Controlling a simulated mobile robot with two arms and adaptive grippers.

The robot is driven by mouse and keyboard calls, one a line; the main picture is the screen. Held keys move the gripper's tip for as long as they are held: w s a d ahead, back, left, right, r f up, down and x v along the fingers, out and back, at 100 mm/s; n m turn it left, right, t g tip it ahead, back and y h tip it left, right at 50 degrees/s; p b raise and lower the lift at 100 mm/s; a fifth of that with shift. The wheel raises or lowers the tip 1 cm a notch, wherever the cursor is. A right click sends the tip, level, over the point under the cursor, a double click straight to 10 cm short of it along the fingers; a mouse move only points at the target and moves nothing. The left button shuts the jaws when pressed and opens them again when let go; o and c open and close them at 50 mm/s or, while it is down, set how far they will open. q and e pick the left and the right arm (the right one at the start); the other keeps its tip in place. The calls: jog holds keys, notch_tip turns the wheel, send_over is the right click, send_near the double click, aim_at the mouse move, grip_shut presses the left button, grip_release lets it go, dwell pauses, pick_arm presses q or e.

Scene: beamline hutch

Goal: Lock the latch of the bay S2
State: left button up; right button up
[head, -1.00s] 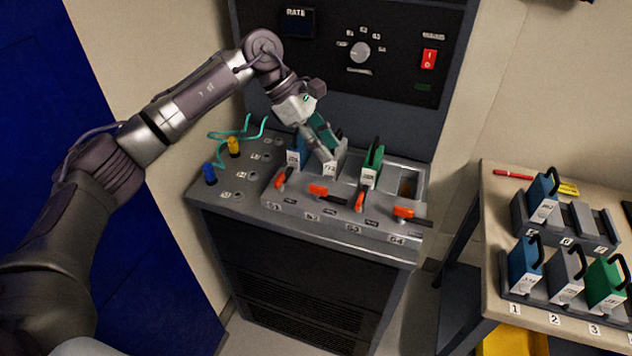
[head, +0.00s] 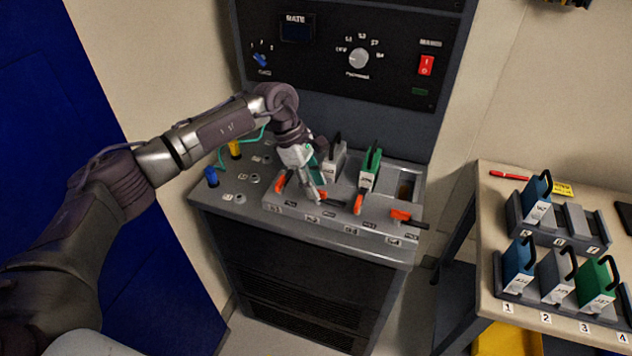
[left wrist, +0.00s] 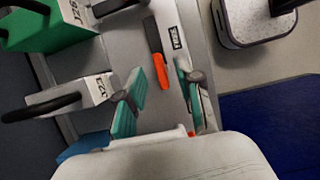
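The S2 latch, an orange-tipped black lever, lies sideways along the front of the bay row. In the head view only its black end (head: 331,202) shows, as my left gripper (head: 314,192) covers the rest. In the left wrist view the latch's orange end (left wrist: 165,75) is between the two open teal fingertips (left wrist: 160,72); I cannot tell whether they touch it. The grey module (head: 334,158) stands in bay S2 behind the gripper and also shows in the left wrist view (left wrist: 97,88). My right gripper is not in view.
A green module (head: 370,168) stands in bay S3. The S1 latch (head: 281,180), S3 latch (head: 358,203) and S4 latch (head: 401,215) are close by. Blue (head: 211,177) and yellow plugs with teal cables are at left. A side table (head: 490,200) with module racks is at right.

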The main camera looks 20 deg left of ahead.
pick_arm(q)
jog(key=shift+d+f, duration=0.25)
jog(key=shift+f, duration=0.35)
grip_shut()
